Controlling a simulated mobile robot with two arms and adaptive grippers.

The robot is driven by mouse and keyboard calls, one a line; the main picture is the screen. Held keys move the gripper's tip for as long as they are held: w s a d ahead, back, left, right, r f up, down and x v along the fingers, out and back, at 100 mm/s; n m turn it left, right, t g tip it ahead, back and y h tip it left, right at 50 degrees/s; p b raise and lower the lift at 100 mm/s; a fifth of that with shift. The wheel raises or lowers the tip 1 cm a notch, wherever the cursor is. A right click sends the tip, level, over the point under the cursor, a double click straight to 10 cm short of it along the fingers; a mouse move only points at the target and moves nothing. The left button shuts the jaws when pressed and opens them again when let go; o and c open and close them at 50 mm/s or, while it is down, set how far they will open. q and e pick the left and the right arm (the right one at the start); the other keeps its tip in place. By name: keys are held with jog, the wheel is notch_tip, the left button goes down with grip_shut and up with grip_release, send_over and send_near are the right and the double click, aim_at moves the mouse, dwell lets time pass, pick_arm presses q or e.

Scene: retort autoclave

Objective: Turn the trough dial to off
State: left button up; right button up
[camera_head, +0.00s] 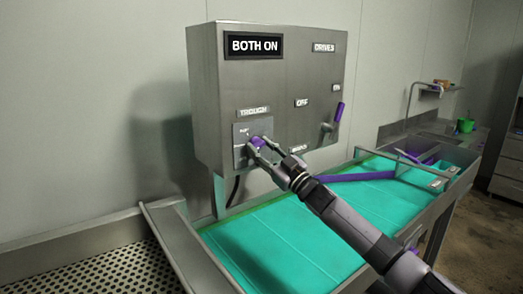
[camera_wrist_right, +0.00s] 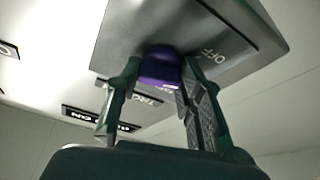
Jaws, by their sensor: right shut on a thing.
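The trough dial (camera_head: 257,141) is a purple knob on a small plate under the TROUGH label (camera_head: 253,112), low on the left of the grey control box. My right gripper (camera_head: 259,147) is shut on it, a finger on either side. In the right wrist view the purple dial (camera_wrist_right: 160,69) sits between both fingers, and an OFF mark (camera_wrist_right: 214,55) is on the plate to its right. The fingers partly hide the dial, so I cannot tell its exact setting. The display (camera_head: 255,46) reads BOTH ON. My left gripper is not in view.
The grey control box (camera_head: 217,85) also carries a DRIVES lever (camera_head: 338,111) with a purple handle at its right. Below lies a metal trough with a turquoise bed (camera_head: 270,245). A perforated metal surface (camera_head: 95,270) is at lower left.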

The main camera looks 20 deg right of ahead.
jog(key=n+g+y, duration=0.1)
jog(key=n, duration=0.2)
jog(key=n+g+y+p, duration=0.1)
jog(key=n, duration=0.2)
jog(key=shift+d+r+n+p, duration=0.1)
jog(key=shift+n+p, duration=0.2)
jog(key=shift+n, duration=0.1)
jog(key=shift+n+g, duration=0.3)
jog(key=shift+g, duration=0.1)
jog(key=o, duration=1.2)
jog(key=shift+c, duration=0.2)
jog(key=v, duration=1.2)
